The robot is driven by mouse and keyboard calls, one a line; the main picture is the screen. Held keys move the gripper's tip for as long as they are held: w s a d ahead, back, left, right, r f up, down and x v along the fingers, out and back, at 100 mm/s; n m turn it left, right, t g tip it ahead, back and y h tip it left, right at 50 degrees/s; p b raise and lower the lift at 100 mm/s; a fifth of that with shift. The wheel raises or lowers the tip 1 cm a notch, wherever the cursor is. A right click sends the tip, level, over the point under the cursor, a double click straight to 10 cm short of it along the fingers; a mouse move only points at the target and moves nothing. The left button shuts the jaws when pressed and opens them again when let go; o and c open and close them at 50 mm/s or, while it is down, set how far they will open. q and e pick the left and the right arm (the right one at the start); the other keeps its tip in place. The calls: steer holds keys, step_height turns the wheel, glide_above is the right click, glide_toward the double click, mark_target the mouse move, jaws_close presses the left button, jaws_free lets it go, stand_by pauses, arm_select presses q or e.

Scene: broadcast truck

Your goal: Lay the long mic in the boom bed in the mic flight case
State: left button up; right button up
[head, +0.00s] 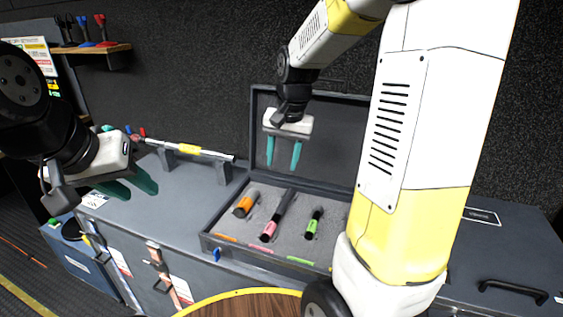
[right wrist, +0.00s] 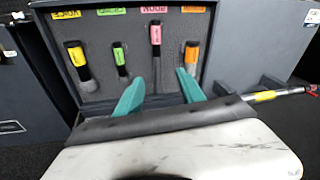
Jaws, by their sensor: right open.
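The long mic with a pink band (head: 269,231) lies on the grey foam of the mic flight case (head: 212,246), in line with the pink label (head: 259,248). In the right wrist view, the long mic (right wrist: 155,36) lies at the pink boom label, along its bed; I cannot tell if it sits fully down. My right gripper (head: 283,160) is open and empty above the back of the foam, apart from the mic. My left gripper (head: 131,188) is open and empty at the left, above the counter's left end.
Orange (head: 243,206) and green (head: 312,223) mics flank it; a yellow one (right wrist: 77,57) shows in the wrist view. The open lid (head: 335,130) stands behind. A pole with a yellow band (head: 190,150) rests on stands at the back left. My right arm hides the case's right side.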

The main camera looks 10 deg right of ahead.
steer(key=s+r+n+t, duration=0.2)
steer(key=s+r, duration=0.2)
steer(key=s, duration=0.4)
steer(key=s+a+r+n+t+y, duration=0.1)
steer(key=s+r+n+t, duration=0.1)
steer(key=s, duration=0.7)
step_height(320, 180, up, 2)
steer(key=shift+s+a+r+n, duration=0.25)
steer(key=shift+s+a+n, duration=0.05)
steer(key=shift+n, duration=0.3)
